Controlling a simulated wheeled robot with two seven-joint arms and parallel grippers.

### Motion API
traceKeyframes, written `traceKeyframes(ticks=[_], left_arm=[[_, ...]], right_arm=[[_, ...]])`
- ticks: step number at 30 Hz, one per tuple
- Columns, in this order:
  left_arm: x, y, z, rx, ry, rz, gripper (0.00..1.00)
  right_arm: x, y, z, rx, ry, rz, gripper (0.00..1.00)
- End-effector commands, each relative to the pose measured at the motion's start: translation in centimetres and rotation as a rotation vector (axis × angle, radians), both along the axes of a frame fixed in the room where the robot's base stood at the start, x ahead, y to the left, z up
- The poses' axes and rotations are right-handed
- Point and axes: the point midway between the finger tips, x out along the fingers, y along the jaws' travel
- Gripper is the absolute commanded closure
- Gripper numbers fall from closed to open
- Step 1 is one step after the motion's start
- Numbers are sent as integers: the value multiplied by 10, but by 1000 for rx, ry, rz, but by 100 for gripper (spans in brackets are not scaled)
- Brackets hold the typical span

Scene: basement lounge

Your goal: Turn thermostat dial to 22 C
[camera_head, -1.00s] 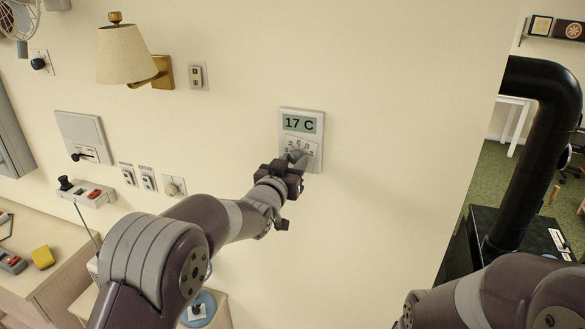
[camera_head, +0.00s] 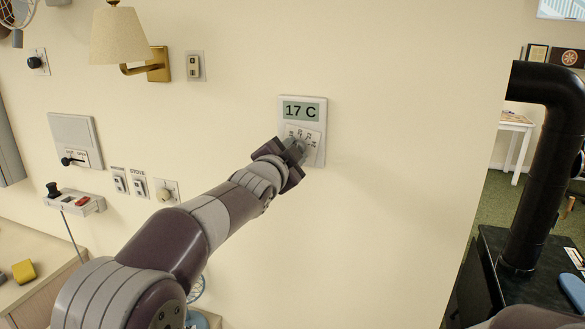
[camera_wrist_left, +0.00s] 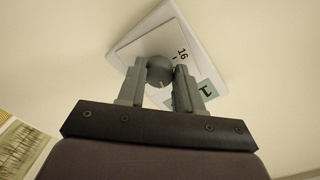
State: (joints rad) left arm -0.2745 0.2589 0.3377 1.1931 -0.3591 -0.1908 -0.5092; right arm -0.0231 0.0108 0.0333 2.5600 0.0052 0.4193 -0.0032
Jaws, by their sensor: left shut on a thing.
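The thermostat (camera_head: 315,153) is a white wall plate with a green display (camera_head: 302,111) that reads 17 C. Its grey dial sits below the display, mostly hidden by my gripper in the head view. In the left wrist view the round dial (camera_wrist_left: 159,68) shows between the fingers, with the number 16 on the plate near it. My left gripper (camera_head: 294,150) is at the dial and shut on it; it also shows in the left wrist view (camera_wrist_left: 160,80). My right gripper is not in view; only a bit of the right arm shows at the lower right.
A wall lamp (camera_head: 120,38), a light switch (camera_head: 194,66), several switches and a knob (camera_head: 166,192) are on the wall to the left. A black stove with a pipe (camera_head: 535,170) stands at the right. The wall around the thermostat is clear.

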Motion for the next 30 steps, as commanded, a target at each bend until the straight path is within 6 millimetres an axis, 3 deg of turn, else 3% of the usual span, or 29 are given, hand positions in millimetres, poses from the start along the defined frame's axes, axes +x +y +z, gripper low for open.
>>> traceKeyframes(ticks=[3, 15, 30], left_arm=[[0, 0, -3, 92, -31, -1, 96], [0, 0, 0, 331, -107, -1, 96], [0, -1, 1, 407, -131, -2, 96]], right_arm=[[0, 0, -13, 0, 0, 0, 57], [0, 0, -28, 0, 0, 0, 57], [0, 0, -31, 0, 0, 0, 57]])
